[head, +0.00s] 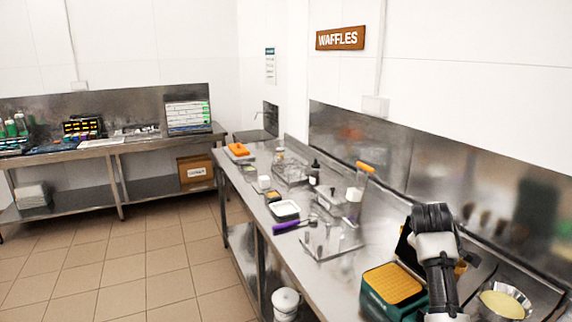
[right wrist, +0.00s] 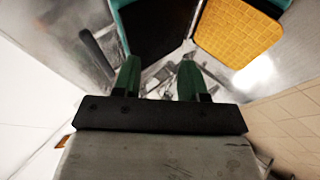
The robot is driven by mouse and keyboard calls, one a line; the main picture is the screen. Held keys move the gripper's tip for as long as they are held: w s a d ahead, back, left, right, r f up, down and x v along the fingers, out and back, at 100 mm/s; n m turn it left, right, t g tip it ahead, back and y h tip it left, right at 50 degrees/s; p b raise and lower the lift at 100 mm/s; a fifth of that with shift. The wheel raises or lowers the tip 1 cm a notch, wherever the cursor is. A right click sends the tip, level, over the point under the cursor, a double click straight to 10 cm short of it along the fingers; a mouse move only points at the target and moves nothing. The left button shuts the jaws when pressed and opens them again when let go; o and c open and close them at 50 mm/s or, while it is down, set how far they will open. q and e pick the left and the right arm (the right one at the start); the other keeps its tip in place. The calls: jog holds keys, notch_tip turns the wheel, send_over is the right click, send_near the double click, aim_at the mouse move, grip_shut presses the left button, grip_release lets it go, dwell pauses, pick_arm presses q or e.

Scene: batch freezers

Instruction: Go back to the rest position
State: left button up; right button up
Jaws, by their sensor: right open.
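My right arm comes in from the bottom right of the head view, over the steel counter (head: 262,205) beside the waffle iron (head: 394,286). Its fingers are hidden behind the arm there. In the right wrist view my right gripper (right wrist: 160,80) is open, its two green fingers apart with nothing between them. The waffle iron has a green body and a yellow-orange waffle grid, which also shows at the upper right of the right wrist view (right wrist: 238,32). My left gripper is in neither view.
A metal bowl with yellowish contents (head: 502,304) stands right of my arm. A purple-handled tool (head: 290,226), a white tray (head: 285,210) and an orange-handled tool in a container (head: 355,197) lie along the counter. The tiled floor (head: 150,262) at left is clear.

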jog(key=s+a+f, duration=0.2)
jog(key=s+f, duration=0.4)
jog(key=s+a+f+m+g+y, duration=0.1)
jog(key=s+a+f, duration=0.2)
jog(key=s+f, duration=0.3)
jog(key=s+a+f+y, duration=0.1)
jog(key=s+a+f, duration=0.2)
jog(key=s+f, duration=0.3)
jog(key=shift+s+f, duration=0.2)
jog(key=shift+s, duration=0.8)
jog(key=s+a+f+m+g+y, duration=0.15)
jog(key=s+a, duration=0.25)
jog(key=s, duration=0.8)
jog(key=s+a+m+g+y, duration=0.15)
jog(key=s+a, duration=0.35)
jog(key=s, duration=0.6)
notch_tip(320, 180, down, 29)
jog(key=s+g+b, duration=0.1)
jog(key=s+b, duration=0.1)
jog(key=s+d+f+n+g+b, duration=0.1)
jog(key=s+d+f+b, duration=0.1)
jog(key=s+f, duration=1.3)
notch_tip(320, 180, down, 2)
jog(key=shift+s+d+f, duration=0.2)
jog(key=shift+d+f, duration=0.05)
jog(key=shift+d, duration=0.25)
